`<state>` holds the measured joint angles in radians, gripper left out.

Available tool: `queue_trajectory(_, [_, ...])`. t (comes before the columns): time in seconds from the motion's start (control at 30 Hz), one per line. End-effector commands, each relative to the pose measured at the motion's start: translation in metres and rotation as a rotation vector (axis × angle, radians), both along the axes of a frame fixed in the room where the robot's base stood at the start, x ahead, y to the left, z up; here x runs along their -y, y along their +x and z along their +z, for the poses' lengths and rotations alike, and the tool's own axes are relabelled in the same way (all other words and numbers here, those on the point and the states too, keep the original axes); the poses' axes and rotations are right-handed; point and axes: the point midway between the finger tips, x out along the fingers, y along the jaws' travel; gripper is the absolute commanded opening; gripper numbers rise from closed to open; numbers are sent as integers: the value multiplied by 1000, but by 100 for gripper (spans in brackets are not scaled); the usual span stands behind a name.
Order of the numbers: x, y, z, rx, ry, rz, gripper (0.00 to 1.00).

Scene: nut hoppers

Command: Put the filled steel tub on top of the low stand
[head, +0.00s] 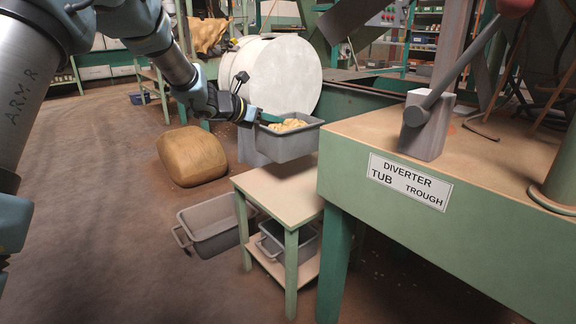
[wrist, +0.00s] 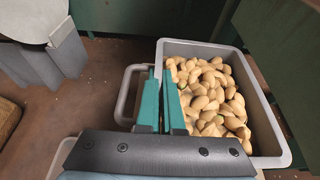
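The filled steel tub (head: 290,146) is grey and heaped with tan nuts; it also shows in the wrist view (wrist: 270,135). It looks level, over the back part of the low stand (head: 275,192), a small table with a tan top and green legs. My gripper (head: 262,117) reaches the tub's left side. In the wrist view its teal fingers (wrist: 163,98) are closed together at the tub's handle-side wall, beside the nuts. The exact grip point is partly hidden by the fingers.
An empty grey tub (head: 212,224) sits on the floor left of the stand; another tub (head: 290,240) is on its lower shelf. A green bench (head: 400,215) with a diverter lever (head: 425,125) stands close right. A brown sack (head: 191,157) and pale drum (head: 285,75) are behind.

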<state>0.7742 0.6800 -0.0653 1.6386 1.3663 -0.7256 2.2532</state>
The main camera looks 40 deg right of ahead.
Motion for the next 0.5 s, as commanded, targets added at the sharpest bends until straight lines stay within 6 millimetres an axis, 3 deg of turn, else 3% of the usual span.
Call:
queue_trajectory(0.1, [0, 0, -22, -3, -3, 0, 0])
queue_trajectory(0.37, [1, -1, -41, -2, -4, 0, 0])
queue_trajectory(0.5, [0, -1, -63, -3, -3, 0, 0])
